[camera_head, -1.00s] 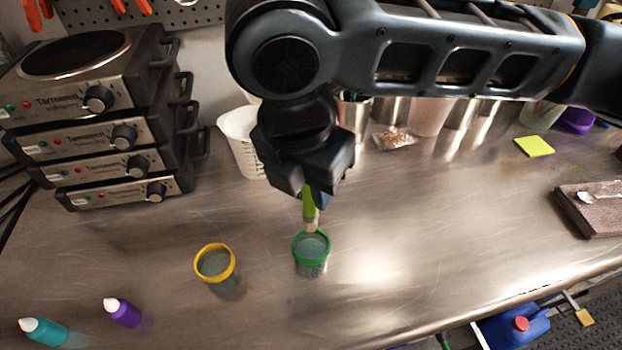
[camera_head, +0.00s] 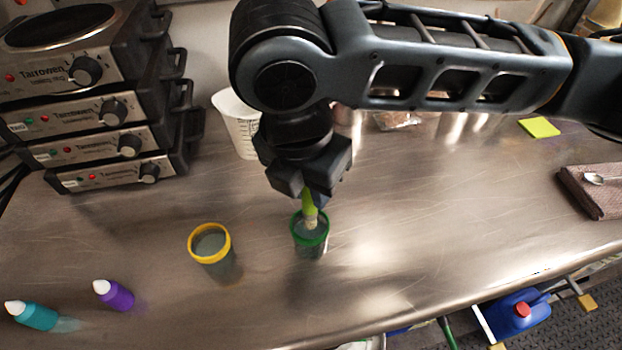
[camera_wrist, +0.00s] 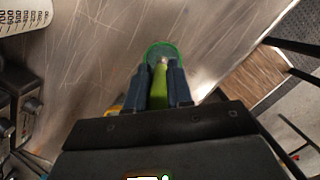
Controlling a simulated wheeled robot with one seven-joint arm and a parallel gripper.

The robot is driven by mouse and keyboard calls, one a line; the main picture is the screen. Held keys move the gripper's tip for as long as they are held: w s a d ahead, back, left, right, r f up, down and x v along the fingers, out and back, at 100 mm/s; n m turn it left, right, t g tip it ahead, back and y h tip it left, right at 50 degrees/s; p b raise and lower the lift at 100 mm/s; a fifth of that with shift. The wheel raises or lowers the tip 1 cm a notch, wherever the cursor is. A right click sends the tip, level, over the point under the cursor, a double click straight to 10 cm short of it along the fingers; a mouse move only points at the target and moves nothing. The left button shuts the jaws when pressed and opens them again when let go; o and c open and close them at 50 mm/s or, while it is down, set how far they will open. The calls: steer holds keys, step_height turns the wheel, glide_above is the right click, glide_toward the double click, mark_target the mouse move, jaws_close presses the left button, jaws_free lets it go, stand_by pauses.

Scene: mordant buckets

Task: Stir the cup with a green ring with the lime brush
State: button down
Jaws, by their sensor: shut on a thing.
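The cup with a green ring (camera_head: 310,243) stands upright on the steel bench and holds greyish liquid. My gripper (camera_head: 310,192) is above this cup, pointing down, shut on the lime brush (camera_head: 309,208). The brush's pale bristle end is at the cup's mouth, inside the ring as seen from the head camera; how deep it reaches I cannot tell. In the wrist view the lime brush (camera_wrist: 159,88) sits between my two blue-grey fingers, with the green ring (camera_wrist: 150,46) just beyond them.
A cup with a yellow ring (camera_head: 212,258) stands to the left. Purple (camera_head: 115,295) and teal (camera_head: 34,315) bottles are at the front left. Stacked hot plates (camera_head: 110,140) and a white measuring jug (camera_head: 238,125) stand behind. A brown cloth (camera_head: 598,198) with a spoon lies at right.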

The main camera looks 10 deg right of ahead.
mark_target(312, 215)
steer(key=shift+f+b, duration=1.65)
steer(key=shift+f, duration=1.25)
steer(key=shift+s+f, duration=0.1)
steer(key=shift+f, duration=0.1)
